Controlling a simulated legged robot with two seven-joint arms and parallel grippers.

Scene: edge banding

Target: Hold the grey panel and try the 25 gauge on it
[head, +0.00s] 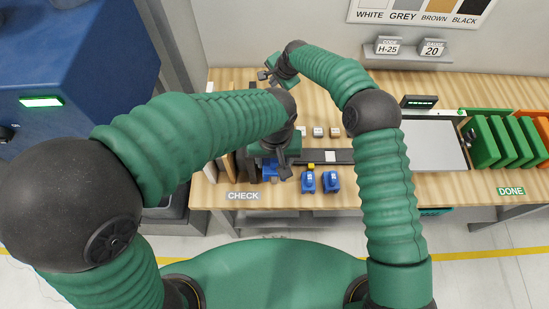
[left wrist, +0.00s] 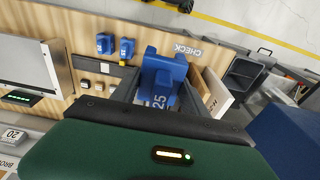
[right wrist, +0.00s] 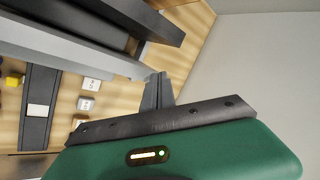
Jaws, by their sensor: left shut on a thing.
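My left gripper (head: 281,160) is shut on a blue gauge (left wrist: 164,72) over the left part of the bench. The gauge shows the number 25 in the left wrist view, and in the head view (head: 269,170) my gripper partly covers it. A long pale grey piece (right wrist: 75,46) lies beside dark pieces in the right wrist view; I cannot tell for sure that it is the grey panel. My right gripper (head: 272,74) is at the bench's back left. Its fingers (right wrist: 157,90) look close together near the grey piece's end; I cannot tell whether they grip anything.
Two more blue gauges (head: 319,181) stand at the bench front. A labelled panel (left wrist: 214,92) stands near the CHECK sign (head: 243,196). Small labelled blocks (head: 318,132) sit behind a dark strip (head: 340,156). A pale slab (head: 436,146) and green panels (head: 505,140) are at right.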

